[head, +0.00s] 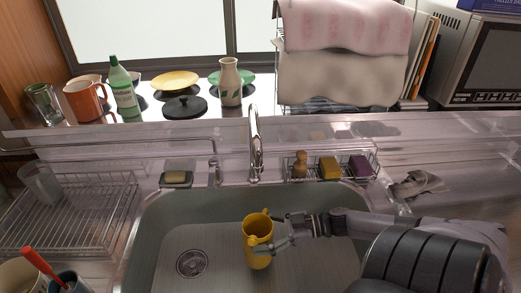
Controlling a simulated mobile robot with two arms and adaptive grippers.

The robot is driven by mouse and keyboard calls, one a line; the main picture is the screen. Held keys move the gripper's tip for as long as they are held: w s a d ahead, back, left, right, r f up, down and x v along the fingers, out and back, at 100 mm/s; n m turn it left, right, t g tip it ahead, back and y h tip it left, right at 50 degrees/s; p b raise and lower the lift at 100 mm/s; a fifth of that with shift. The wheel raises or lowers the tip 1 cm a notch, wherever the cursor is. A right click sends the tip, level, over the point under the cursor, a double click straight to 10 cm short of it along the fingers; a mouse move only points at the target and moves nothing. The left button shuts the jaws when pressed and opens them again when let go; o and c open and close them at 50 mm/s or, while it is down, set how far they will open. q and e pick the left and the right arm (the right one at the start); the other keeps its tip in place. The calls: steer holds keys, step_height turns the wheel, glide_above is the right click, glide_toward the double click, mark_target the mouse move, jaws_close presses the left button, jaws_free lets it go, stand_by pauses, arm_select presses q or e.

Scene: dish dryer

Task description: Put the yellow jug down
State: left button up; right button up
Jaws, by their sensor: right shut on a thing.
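The yellow jug (259,256) is upright over the sink basin, right of the drain, with its open top facing up. My right gripper (266,239) comes in from the right and is shut on the jug near its upper part. I cannot tell whether the jug's base touches the sink floor or hangs a little above it. My left gripper is not in view.
The grey sink (160,225) has a round drain (192,263) and clear floor around it. A chrome faucet (255,145) rises behind the jug. A wire dish rack (85,225) holding a glass stands left. A sponge basket (345,178) sits behind right.

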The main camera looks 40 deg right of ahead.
steer(key=shift+f+b, duration=0.5)
steer(key=shift+f, duration=1.75)
steer(key=o, duration=1.2)
steer(key=shift+s+d, duration=0.25)
steer(key=v, duration=0.7)
